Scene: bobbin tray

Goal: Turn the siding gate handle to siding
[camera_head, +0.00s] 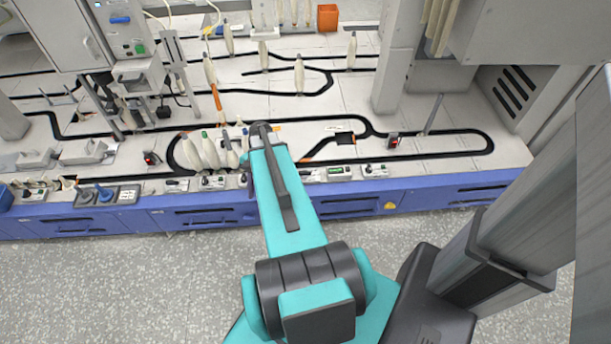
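My teal arm reaches from the bottom of the view to the front part of the bench, and my gripper (260,130) is at its far end. The wrist covers most of the gripper, so its fingers cannot be made out.
White bobbins (209,150) stand close left of my gripper. Small control boxes (340,173) line the bench's front edge above a blue front (420,198). A grey machine cabinet (65,32) rises at the back left. An orange box (327,18) stands at the back.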

